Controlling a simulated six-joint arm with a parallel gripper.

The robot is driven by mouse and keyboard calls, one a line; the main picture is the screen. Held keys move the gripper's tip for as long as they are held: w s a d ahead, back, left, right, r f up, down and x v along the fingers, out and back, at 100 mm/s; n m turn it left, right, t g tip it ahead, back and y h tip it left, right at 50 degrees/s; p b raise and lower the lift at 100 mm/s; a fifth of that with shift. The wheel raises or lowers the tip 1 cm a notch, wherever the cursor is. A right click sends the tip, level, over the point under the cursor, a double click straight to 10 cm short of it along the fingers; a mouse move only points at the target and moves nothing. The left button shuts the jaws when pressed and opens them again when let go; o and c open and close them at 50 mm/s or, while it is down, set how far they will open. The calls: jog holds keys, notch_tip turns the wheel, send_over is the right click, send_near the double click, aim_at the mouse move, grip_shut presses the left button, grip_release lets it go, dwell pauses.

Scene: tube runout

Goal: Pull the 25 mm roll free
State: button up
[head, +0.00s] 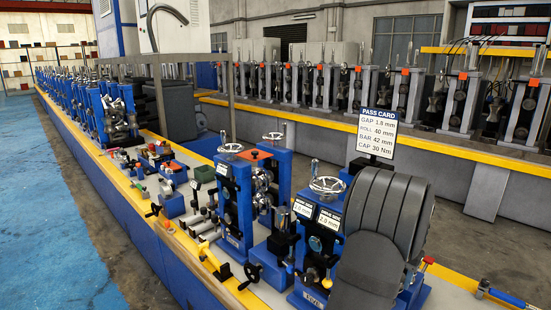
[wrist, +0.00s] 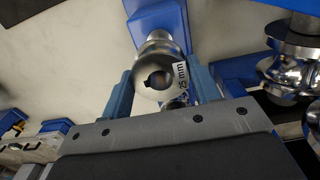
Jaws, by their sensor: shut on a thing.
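I cannot tell whether the roll still touches that block. In the head view my grey arm fills the right foreground, and I cannot make out the gripper or this roll there.
Large shiny forming rolls (wrist: 292,70) stand close on the right in the wrist view. In the head view, blue roll stands with handwheels (head: 327,186) crowd the bench. A pass card (head: 377,136) reads roll 40 mm. Small tools and blocks lie along the yellow edge (head: 160,215).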

notch_tip(320, 180, up, 6)
dwell(0.8)
